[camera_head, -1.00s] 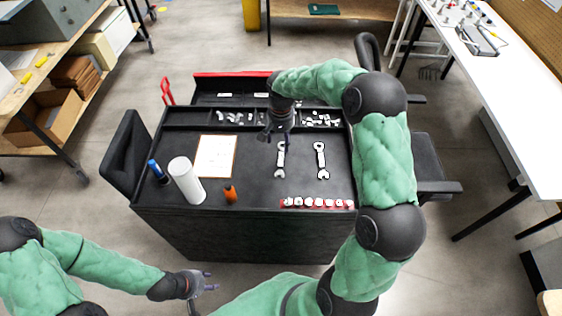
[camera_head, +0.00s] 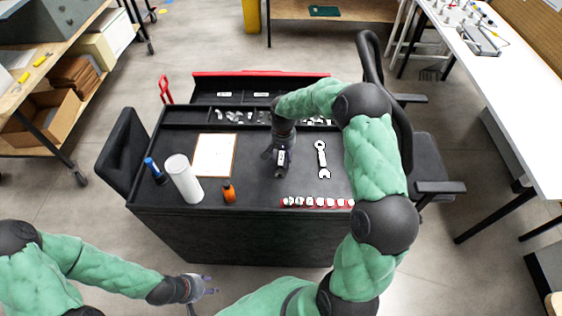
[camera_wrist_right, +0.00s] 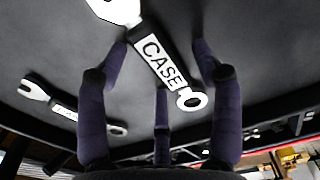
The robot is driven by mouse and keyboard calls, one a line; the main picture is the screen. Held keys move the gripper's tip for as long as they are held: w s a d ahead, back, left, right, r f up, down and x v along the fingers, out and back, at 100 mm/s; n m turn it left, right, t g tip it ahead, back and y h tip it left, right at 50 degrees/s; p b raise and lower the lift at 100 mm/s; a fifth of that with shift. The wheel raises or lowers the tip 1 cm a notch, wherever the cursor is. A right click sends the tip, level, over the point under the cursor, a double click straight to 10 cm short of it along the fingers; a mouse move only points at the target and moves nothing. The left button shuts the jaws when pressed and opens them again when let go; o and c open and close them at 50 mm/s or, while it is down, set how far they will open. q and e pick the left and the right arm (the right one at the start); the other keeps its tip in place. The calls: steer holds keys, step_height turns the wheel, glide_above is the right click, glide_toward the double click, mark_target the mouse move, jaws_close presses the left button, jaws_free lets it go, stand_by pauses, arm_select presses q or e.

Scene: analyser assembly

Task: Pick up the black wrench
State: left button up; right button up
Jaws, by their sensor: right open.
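The right-hand wrench (camera_head: 321,160) lies clear. The other is mostly hidden under my right gripper (camera_head: 279,160) in the head view. The second wrench (camera_wrist_right: 62,106) lies to the left there. My right gripper is open, just over the wrench. My left gripper (camera_head: 205,285) is open and empty, in front of the cart.
A red strip of sockets (camera_head: 317,202) lies along the cart's front edge. Small-parts bins (camera_head: 235,117) line the back. A chair (camera_head: 440,170) is at right.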

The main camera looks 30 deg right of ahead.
steer(key=c, duration=1.3)
steer(key=shift+r, duration=0.1)
